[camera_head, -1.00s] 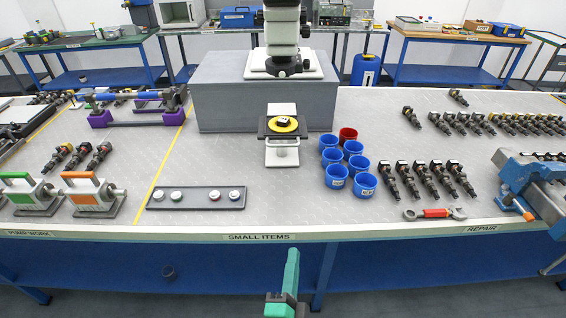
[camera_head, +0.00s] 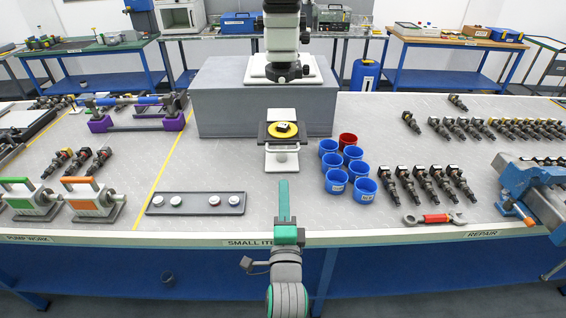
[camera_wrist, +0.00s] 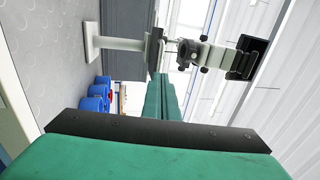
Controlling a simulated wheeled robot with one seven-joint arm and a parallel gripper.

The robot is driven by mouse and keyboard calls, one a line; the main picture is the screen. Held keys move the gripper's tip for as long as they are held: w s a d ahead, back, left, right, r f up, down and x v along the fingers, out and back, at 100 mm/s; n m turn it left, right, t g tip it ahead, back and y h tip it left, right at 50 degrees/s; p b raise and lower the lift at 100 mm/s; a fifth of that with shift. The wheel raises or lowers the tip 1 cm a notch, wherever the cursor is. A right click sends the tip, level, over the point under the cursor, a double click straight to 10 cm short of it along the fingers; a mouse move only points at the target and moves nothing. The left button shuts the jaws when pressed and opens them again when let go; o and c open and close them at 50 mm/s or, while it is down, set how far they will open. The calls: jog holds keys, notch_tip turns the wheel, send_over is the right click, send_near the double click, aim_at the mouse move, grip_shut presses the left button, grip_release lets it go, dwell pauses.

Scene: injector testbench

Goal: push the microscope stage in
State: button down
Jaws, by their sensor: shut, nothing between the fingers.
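The microscope stage (camera_head: 264,134) is a dark plate with a yellow disc (camera_head: 283,129) on it, on a white stand (camera_head: 282,158) at the middle of the bench. The white microscope (camera_head: 281,40) stands behind it on a grey block (camera_head: 265,108). My gripper (camera_head: 284,186) has green fingers that are shut and empty. It reaches over the bench's front edge, in front of the stand, with a gap before the stage. In the wrist view, the stage (camera_wrist: 153,48) shows edge-on beyond the fingers (camera_wrist: 158,80), with the microscope (camera_wrist: 205,53) past it.
A grey tray with round buttons (camera_head: 196,212) lies at left front. A blue vise (camera_head: 530,190) is at far right. Bench surface between tray and cups is clear.

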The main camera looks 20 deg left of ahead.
jog(key=x, duration=0.9)
jog(key=shift+w, duration=0.35)
jog(key=shift+r, duration=0.1)
